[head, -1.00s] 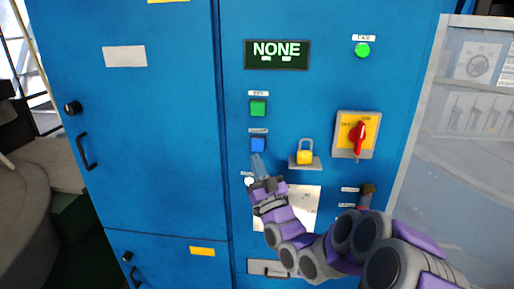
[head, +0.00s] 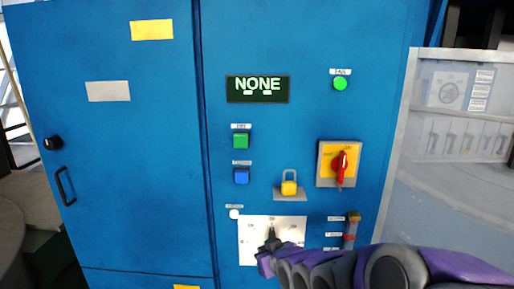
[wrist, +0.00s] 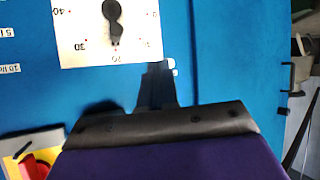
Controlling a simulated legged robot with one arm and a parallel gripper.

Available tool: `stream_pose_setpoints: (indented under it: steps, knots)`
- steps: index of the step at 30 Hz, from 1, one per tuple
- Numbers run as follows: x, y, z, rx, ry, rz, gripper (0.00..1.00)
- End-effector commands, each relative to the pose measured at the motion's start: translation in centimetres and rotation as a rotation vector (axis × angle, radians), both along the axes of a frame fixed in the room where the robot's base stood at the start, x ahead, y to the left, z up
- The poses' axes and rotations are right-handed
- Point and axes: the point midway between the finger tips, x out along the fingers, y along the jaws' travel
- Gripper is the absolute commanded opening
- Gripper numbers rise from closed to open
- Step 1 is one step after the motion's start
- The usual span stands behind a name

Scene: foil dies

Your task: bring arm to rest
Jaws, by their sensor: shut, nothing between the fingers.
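My arm crosses the lower right of the head view. My gripper (head: 267,258) is in front of the lower part of a white dial plate (head: 252,232) on the blue cabinet. In the wrist view my gripper (wrist: 157,84) is shut and empty, its dark fingers pressed together. The picture there is turned over, and the dial plate (wrist: 75,32) with its black knob (wrist: 112,22) shows beyond the fingers. I cannot tell whether the fingertips touch the panel. In the head view the fingers are hard to tell apart from the dark knob.
The blue cabinet (head: 140,190) carries a display reading NONE (head: 258,89), a green button (head: 241,141), a blue button (head: 241,176), a yellow padlock (head: 289,188) and a red rotary switch (head: 341,165). A door handle (head: 65,186) sticks out at left. A grey panel (head: 450,180) stands at right.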

Motion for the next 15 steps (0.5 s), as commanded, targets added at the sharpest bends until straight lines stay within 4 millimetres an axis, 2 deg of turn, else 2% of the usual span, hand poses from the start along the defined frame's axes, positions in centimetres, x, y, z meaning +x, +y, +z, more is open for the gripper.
stream_pose_setpoints:
  steps: [3, 8, 15]
  knots:
    - [-4.4, -2.9, -1.4, -0.071, 0.170, -0.061, 0.00]
    - [-11.5, -6.7, -3.2, -0.146, 0.414, -0.154, 0.00]
    - [-24.6, -10.8, -4.7, -0.208, 0.797, -0.302, 0.00]
